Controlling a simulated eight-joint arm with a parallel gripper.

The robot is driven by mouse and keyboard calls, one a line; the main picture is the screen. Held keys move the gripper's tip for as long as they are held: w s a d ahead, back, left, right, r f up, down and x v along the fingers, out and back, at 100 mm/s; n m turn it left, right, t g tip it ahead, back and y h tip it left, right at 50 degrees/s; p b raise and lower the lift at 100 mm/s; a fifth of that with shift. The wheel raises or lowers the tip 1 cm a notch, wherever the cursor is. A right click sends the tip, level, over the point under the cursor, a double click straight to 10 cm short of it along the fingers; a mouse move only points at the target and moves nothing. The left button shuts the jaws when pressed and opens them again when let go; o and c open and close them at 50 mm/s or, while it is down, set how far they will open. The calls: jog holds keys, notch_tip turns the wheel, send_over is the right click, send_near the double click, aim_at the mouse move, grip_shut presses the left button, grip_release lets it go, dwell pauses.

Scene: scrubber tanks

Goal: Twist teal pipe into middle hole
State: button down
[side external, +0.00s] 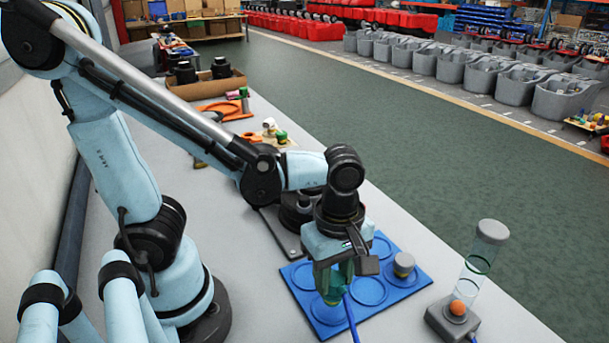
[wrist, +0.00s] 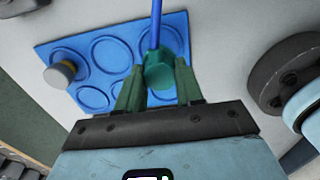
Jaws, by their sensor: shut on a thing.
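My gripper (side external: 336,276) is over the near left part of a blue plate (side external: 381,313) that has several round recesses. In the wrist view my gripper (wrist: 158,78) has its two green fingers shut on a teal piece (wrist: 158,71), which I take to be the teal pipe. A thin blue hose or rod (wrist: 156,24) runs from it; in the side view it also shows (side external: 352,320). The fingers largely hide the teal piece in the side view. I cannot tell whether its lower end is in a recess, or which recess is the middle hole.
A grey and yellow cylinder (side external: 403,264) stands on the plate. A clear tube (side external: 479,270) with an orange ball (side external: 457,307) rises from a grey base at the right. A dark round fixture (side external: 296,213) stands behind the plate. Loose parts (side external: 270,130) lie farther back.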

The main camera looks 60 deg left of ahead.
aim_at(334, 277)
jog(key=shift+r, duration=1.55)
jog(key=w+a+r+n, duration=0.2)
jog(key=w+a+r, duration=0.15)
jog(key=a, duration=0.45)
jog(key=w+a+r+n, duration=0.2)
jog(key=w+a+r, duration=0.15)
jog(key=a, duration=0.45)
jog(key=w+a+r+n, duration=0.2)
jog(key=a+r, duration=0.2)
jog(key=a, duration=0.4)
jog(key=shift+f, duration=3)
jog(key=shift+f, duration=0.45)
jog(key=shift+f, duration=0.25)
jog(key=shift+f, duration=0.75)
